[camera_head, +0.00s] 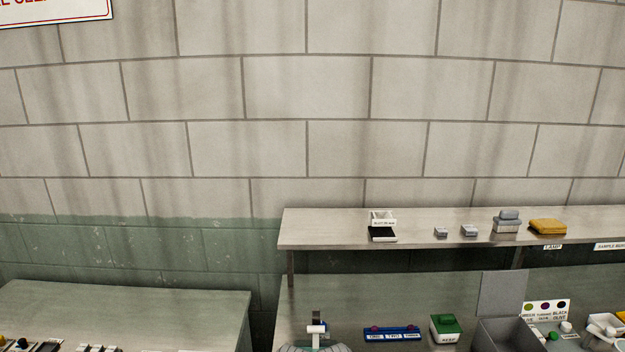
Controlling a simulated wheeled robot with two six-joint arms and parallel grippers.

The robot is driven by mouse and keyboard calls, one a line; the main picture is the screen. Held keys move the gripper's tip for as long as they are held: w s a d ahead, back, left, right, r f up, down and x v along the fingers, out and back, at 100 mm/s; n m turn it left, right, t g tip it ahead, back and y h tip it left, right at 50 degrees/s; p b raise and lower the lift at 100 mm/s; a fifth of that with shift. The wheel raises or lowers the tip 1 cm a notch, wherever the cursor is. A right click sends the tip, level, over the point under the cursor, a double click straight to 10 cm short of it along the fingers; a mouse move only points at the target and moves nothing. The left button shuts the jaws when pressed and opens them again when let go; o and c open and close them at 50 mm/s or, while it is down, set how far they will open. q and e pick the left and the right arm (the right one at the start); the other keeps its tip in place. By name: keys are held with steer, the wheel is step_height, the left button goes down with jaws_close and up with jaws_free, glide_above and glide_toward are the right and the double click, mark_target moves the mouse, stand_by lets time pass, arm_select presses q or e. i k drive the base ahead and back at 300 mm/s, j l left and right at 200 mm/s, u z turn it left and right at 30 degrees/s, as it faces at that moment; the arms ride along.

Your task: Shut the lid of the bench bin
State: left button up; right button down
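A grey open-topped bin (508,337) stands on the bench at the lower right, cut off by the bottom edge of the view. A flat grey panel (503,293) stands upright at its back edge and looks like its lid, raised open. The bin's inside shows as dark grey, and its floor is out of view. Neither of my grippers is in view.
Beside the bin are a green-topped box (445,328), a blue labelled strip (392,333), a colour-spot card (545,310) and white containers (603,326). A shelf (335,232) with small items runs above. The left bench (150,305) has clear space.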

mark_target(502, 291)
steer(key=z, duration=1.4)
